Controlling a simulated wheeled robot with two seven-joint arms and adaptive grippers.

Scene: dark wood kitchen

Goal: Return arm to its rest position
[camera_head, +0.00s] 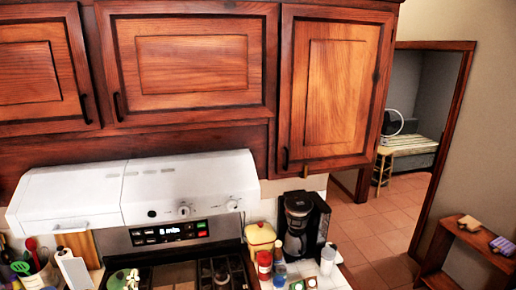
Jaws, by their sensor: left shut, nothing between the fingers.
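My left gripper (132,280) shows only as a small pale shape at the bottom edge, left of centre. It is shut and empty, in front of a green pot or lid (116,281) on the stove. Whether it touches the green thing I cannot tell. Most of the left arm is hidden below the picture. My right gripper is not in view.
A white range hood (140,188) and wooden cupboards (190,62) hang above the stove (180,275). A black coffee maker (298,225), a red jar (264,263) and a yellow container (259,238) crowd the counter. Utensils (35,262) stand at left. A doorway opens at right, beside a wooden shelf (470,240).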

